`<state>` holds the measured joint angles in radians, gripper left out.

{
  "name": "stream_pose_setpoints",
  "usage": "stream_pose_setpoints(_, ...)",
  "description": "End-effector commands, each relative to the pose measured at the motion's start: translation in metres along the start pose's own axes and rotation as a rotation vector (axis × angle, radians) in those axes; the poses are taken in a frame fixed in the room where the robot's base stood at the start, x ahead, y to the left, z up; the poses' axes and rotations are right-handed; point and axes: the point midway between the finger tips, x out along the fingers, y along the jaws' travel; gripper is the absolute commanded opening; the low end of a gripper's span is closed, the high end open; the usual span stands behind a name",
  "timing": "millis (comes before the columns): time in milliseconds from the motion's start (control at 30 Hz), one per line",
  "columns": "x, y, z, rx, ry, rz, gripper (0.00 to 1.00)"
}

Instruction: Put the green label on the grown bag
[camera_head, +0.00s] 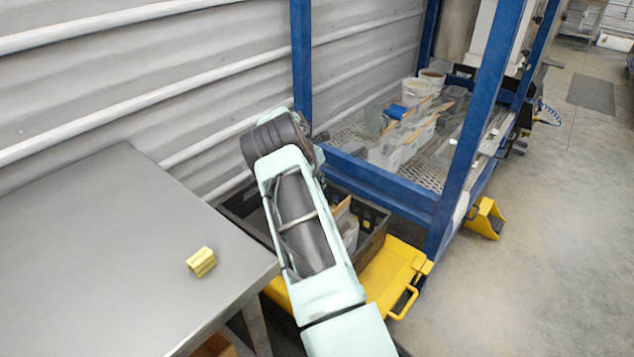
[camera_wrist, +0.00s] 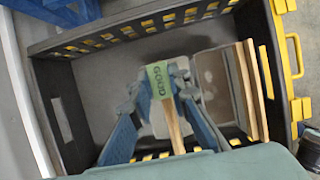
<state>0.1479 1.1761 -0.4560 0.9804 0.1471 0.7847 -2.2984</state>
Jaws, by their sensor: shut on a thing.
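In the wrist view, my gripper (camera_wrist: 160,88) has its blue fingers closed in on the green label (camera_wrist: 159,78), which carries dark lettering. The label is at the fingertips, over a narrow tan strip (camera_wrist: 174,132) with a pale bag-like shape (camera_wrist: 158,124) around it. I cannot tell whether the label touches that strip. In the head view, my own arm hides the gripper and label.
In the head view, a grey table (camera_head: 100,240) at left bears a small yellow block (camera_head: 201,262). The dark crate (camera_head: 372,247) is by a yellow base (camera_head: 395,275). A blue frame (camera_head: 470,130) stands behind, with several bags on its mesh shelf.

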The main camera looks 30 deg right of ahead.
Motion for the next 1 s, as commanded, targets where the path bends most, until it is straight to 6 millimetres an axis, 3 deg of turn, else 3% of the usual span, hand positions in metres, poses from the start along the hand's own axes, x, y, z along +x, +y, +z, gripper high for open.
stream_pose_setpoints(167,-0.0001,0.0001,0.0003,0.001,0.000,0.001,0.07)
stream_pose_setpoints(200,0.0000,0.0001,0.0003,0.001,0.001,0.001,0.21)
stream_pose_setpoints(333,0.0000,0.0000,0.0003,0.001,0.001,0.000,0.35)
stream_pose_setpoints(567,0.0001,-0.0001,0.0002,0.001,0.001,0.000,0.38)
stream_pose_setpoints(733,0.0001,-0.0001,0.0002,0.001,0.001,0.000,0.57)
stream_pose_setpoints(1000,0.0001,-0.0001,0.0003,0.001,0.001,0.000,0.57)
